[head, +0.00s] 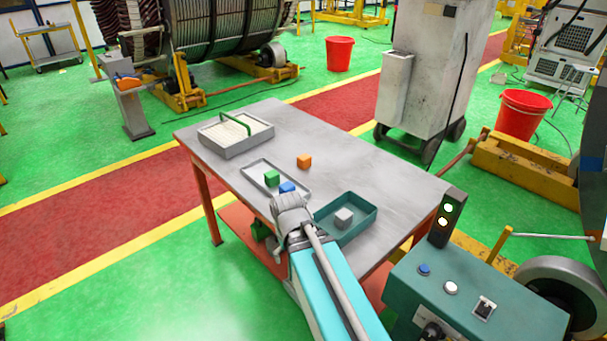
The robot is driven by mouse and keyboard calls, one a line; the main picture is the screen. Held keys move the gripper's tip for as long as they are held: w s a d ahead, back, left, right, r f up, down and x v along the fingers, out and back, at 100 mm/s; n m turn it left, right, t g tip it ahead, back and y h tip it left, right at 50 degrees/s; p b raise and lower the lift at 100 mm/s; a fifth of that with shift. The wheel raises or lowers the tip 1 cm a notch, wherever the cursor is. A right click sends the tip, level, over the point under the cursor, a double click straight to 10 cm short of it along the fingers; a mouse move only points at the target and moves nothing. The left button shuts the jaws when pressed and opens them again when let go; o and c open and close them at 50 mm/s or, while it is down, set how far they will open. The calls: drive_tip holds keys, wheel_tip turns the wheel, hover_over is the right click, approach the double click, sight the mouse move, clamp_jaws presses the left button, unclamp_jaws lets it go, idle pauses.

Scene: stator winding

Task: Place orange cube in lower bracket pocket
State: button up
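The orange cube (304,161) sits on the bare grey tabletop, right of the shallow grey tray and apart from it. My arm reaches in from the bottom, and its grey joint lies over the table's front edge, nearer the camera than the cube. My gripper's fingers do not show, so I cannot see whether they are open or hold anything. I cannot make out a bracket with a lower pocket in this view.
The table (378,181) carries a grey tray (252,165) with a green cube (271,178), a blue cube (288,188) beside my arm, a teal bin (362,226) holding a grey cube (344,217), and a grey box (236,147) with a green handle. A teal console (500,310) stands at right.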

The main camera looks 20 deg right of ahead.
wheel_tip(320, 180, down, 7)
drive_tip(key=b, duration=0.5)
drive_tip(key=shift+s+a+r+b, duration=0.15)
drive_tip(key=shift+s+a+b, duration=0.1)
drive_tip(key=shift+b, duration=0.15)
